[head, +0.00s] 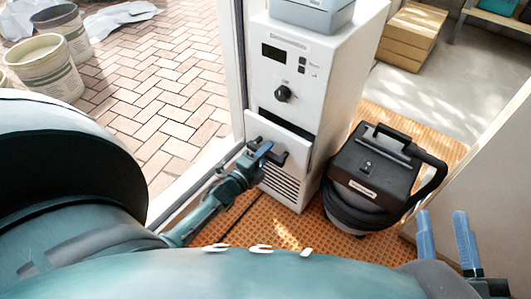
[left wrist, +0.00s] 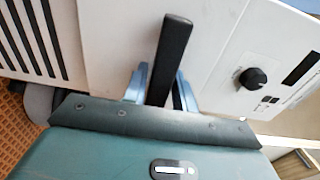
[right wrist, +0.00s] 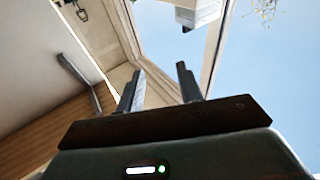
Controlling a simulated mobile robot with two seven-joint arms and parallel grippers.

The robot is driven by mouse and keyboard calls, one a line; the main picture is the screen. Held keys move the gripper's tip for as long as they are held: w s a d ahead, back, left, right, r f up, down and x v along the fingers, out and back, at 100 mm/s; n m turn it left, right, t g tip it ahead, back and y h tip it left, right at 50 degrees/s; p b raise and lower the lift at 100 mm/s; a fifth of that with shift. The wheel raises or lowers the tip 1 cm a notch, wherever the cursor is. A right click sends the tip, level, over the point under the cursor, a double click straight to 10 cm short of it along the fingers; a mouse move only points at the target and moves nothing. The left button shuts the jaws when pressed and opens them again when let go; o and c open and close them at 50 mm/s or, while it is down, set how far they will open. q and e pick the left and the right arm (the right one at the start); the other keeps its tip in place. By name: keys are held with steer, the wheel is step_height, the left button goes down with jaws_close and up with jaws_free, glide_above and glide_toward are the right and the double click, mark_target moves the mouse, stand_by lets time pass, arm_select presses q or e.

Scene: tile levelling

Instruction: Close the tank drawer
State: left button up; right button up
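The tank drawer (head: 278,138) is the white lower front panel of a tall white machine (head: 314,62). A dark gap shows along its top edge, so it stands out a little from the body. Its black handle bar (left wrist: 172,50) is large in the left wrist view. My left gripper (head: 262,153) is at this handle, with one blue finger on each side of the bar; the fingers (left wrist: 160,84) look closed on it. My right gripper (head: 445,222) is open and empty at the lower right, away from the machine. It also shows empty in the right wrist view (right wrist: 160,75).
A black vacuum-like unit (head: 375,165) with a coiled hose stands right of the machine on the orange floor mat (head: 285,232). A grey case (head: 312,12) sits on the machine. A door frame (head: 195,178) runs along the left. Buckets (head: 45,70) and cardboard boxes (head: 412,35) stand farther off.

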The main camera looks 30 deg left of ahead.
arm_select(q)
jaws_close()
arm_select(e)
steer(key=shift+s+f, duration=0.1)
steer(key=shift+f, duration=0.05)
